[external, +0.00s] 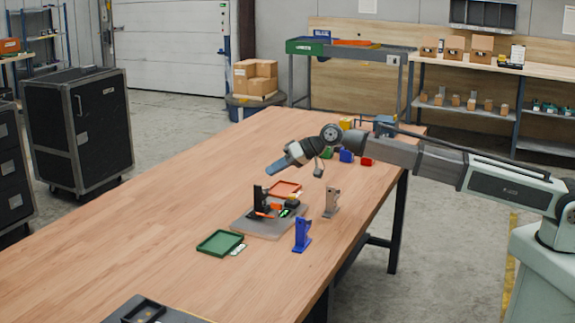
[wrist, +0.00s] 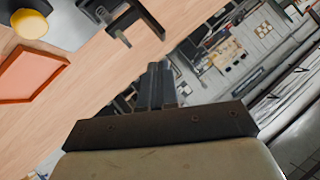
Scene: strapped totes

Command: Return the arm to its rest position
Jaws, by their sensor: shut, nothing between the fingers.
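My arm reaches in from the right over the wooden table (external: 150,190) in the external view. My gripper (external: 272,170) is held in the air above the table, pointing down to the left, beyond the grey board. Its fingers look shut and empty. In the wrist view my gripper (wrist: 157,72) shows as two dark fingers pressed together with nothing between them. Nothing touches the fingers in either view.
Below stand a grey board (external: 243,225) with a black fixture, a red-orange tray (external: 285,188), a green tray (external: 220,242), a blue stand (external: 302,236) and a grey stand (external: 331,203). Colored bins (external: 346,156) sit behind my arm. The table's left part is clear.

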